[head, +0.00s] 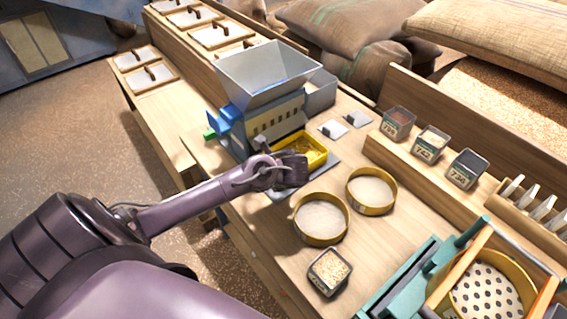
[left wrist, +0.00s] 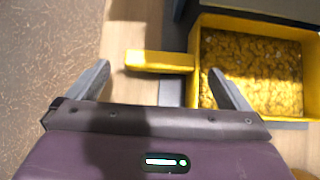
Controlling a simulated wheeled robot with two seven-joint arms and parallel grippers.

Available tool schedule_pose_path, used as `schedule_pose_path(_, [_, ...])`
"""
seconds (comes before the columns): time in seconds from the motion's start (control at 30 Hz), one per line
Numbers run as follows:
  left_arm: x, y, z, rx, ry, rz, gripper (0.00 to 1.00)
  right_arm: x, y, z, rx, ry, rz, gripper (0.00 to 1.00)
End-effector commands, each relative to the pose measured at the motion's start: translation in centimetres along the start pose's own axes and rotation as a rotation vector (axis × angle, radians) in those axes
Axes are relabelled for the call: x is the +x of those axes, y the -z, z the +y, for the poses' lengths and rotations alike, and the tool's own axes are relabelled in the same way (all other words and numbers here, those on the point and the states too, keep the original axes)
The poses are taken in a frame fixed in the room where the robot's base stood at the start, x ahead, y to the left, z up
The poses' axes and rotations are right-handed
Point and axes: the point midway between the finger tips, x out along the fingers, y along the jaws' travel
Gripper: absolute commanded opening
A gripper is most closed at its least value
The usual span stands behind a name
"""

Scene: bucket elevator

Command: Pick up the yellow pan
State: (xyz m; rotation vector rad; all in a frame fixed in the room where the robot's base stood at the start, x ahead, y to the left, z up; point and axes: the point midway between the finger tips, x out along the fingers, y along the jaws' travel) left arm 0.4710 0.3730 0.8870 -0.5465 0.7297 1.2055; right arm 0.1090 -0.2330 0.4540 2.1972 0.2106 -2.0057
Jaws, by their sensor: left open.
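The yellow pan (head: 312,144) sits under the blue-and-grey machine (head: 265,95) on the bench, with brownish-yellow material inside. It also shows in the left wrist view (left wrist: 194,80), where its yellow handle (left wrist: 158,61) sticks out to the left. My left gripper (head: 292,172) is at the near side of the pan and covers part of it in the head view. In the left wrist view my left gripper (left wrist: 168,85) has its two fingers apart, with the handle beyond and between them. I cannot tell whether a finger touches the pan. My right gripper is not in view.
Two round sieves (head: 321,219) (head: 372,191) and a grain-filled box (head: 329,271) stand right of my left gripper. A teal-framed device (head: 405,290) stands at lower right. Bare wood (head: 262,222) lies by the front edge.

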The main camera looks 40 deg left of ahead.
Motion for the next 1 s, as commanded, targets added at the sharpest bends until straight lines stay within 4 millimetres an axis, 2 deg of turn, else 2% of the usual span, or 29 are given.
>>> schedule_pose_path(0.17, [2.0, -0.3, 0.0, 0.0, -0.002, -0.003, 1.0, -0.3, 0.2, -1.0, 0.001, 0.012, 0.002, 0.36])
schedule_pose_path(0.43, [5.8, -0.6, -0.2, 0.0, -0.002, -0.002, 1.0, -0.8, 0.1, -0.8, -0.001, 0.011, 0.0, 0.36])
schedule_pose_path(0.57, [6.6, -0.6, -0.2, -0.002, 0.0, -0.002, 1.0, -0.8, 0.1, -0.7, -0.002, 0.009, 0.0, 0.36])
schedule_pose_path(0.77, [6.6, -0.6, -0.2, -0.002, 0.001, -0.001, 1.0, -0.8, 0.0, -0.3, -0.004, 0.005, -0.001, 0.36])
schedule_pose_path(1.0, [6.6, -0.6, -0.2, -0.001, 0.0, -0.001, 0.69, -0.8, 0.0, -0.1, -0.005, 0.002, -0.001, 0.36])
